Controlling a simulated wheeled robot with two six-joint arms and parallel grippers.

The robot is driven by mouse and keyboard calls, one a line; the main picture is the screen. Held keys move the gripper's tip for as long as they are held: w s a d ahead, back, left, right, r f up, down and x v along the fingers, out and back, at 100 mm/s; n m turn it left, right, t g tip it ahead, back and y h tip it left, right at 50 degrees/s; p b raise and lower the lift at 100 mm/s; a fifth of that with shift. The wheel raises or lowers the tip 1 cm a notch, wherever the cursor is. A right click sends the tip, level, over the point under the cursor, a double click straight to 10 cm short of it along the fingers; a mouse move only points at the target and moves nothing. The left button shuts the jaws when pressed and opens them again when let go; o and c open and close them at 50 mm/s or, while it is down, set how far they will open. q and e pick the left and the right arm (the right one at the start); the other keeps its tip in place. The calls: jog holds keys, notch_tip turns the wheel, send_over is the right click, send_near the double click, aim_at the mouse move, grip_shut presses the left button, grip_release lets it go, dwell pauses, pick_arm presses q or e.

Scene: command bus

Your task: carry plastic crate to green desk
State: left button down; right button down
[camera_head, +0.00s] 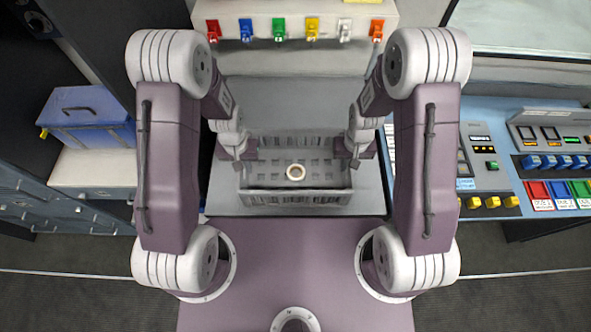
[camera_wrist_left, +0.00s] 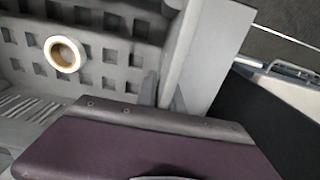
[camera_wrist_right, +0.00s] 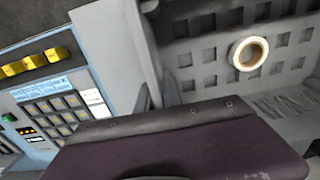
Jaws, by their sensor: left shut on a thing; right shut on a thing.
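The grey plastic crate (camera_head: 297,198) is in the middle of the head view, with slotted walls and a floor of square holes. My left gripper (camera_head: 240,162) is shut on the crate's left end wall. My right gripper (camera_head: 354,160) is shut on its right end wall. The crate's inside also shows in the left wrist view (camera_wrist_left: 112,52) and in the right wrist view (camera_wrist_right: 205,52). I cannot tell whether the crate rests on the grey surface or hangs just above it. No green desk is recognisable.
A grey surface (camera_head: 371,190) lies under the crate, with a panel of coloured switches (camera_head: 300,28) behind. A blue console with buttons (camera_head: 490,160) is close on the right. A blue box (camera_head: 88,117) stands on a light cabinet at left. Dark floor (camera_head: 80,250) shows at lower left.

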dwell(0.8)
